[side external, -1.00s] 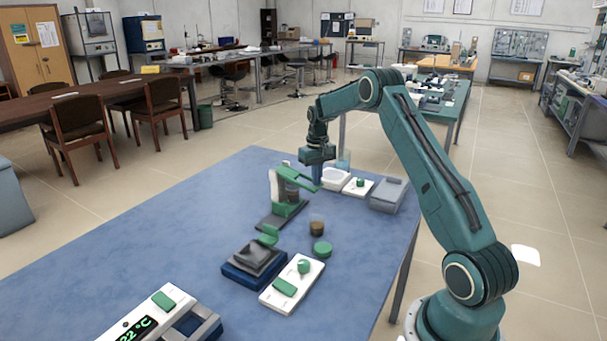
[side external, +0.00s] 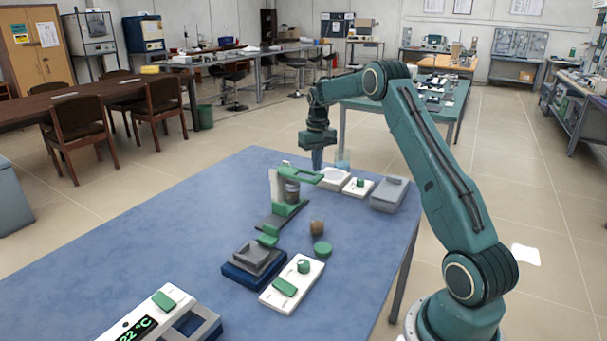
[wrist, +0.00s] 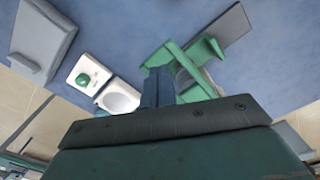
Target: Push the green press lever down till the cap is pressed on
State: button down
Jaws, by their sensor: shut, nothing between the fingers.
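The green press lever (side external: 304,176) reaches right from the top of the pale press column (side external: 273,186), nearly level with its free end slightly lower. A jar with brown contents (side external: 292,191) stands under the lever on the press's green seat (side external: 289,208). The lever hides the jar's top, so I cannot tell how its cap sits. My gripper (side external: 317,165) points down, shut and empty, just above the lever's free end; I cannot tell whether it touches. In the wrist view, the blue fingers (wrist: 158,88) show beside the green press parts (wrist: 168,55).
A white dish device (side external: 335,179), a small white box with a green knob (side external: 358,187) and a grey case (side external: 390,195) stand to the right. A brown jar (side external: 317,228) and green disc (side external: 321,249) lie in front. Blue table is clear at left.

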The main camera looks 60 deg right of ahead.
jog(key=shift+r, duration=2.35)
jog(key=s+a+r+n+t, duration=0.1)
jog(key=s+a+r, duration=0.3)
jog(key=a+r, duration=0.5)
jog(key=s+a+r+n+t, duration=0.15)
jog(key=s+a+r, duration=0.3)
jog(key=a, duration=0.85)
jog(key=s+a+f+n+t, duration=0.1)
jog(key=s+a, duration=0.5)
jog(key=s, duration=0.4)
jog(key=s+a+f+n+t, duration=0.2)
jog(key=s+a, duration=0.5)
jog(key=s, duration=0.3)
jog(key=shift+a, duration=0.25)
